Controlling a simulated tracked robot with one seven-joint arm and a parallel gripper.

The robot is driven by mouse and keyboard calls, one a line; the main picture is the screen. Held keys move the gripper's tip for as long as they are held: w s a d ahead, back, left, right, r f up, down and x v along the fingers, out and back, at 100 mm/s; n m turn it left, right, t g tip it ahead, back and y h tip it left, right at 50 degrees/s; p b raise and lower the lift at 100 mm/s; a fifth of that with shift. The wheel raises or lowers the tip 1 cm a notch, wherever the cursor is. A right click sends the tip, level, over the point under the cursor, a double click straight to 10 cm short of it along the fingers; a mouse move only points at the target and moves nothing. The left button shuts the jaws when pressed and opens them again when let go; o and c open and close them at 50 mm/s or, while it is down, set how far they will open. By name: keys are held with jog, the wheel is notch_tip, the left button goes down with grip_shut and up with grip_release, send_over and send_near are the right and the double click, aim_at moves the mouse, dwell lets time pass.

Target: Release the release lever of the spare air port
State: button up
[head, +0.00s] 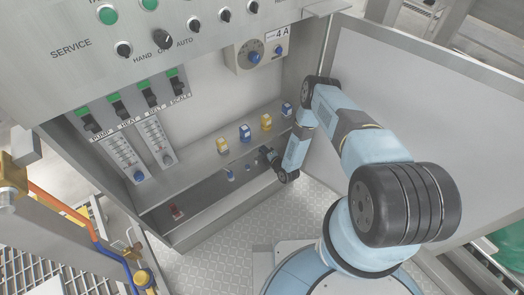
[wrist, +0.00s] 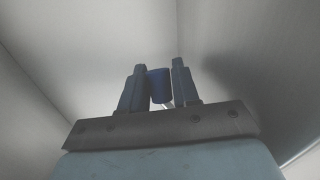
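My gripper (wrist: 160,70) shows in the wrist view with its two dark fingers standing apart. A dark blue cylindrical piece (wrist: 160,86) is between them and nearly fills the gap. Whether the fingers press on it is unclear. In the head view my gripper (head: 265,155) is inside the cabinet, low and just right of two small blue fittings (head: 230,174) (head: 248,167) above a dark strip. No label that names the spare air port or its release lever is readable.
Yellow (head: 222,146) and blue (head: 245,133) fittings stand in a row above. A red fitting (head: 177,212) is farther left. A switch panel (head: 130,130) is left, a 4 A dial unit (head: 262,52) above. The open door (head: 430,95) stands right of my arm.

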grip_shut()
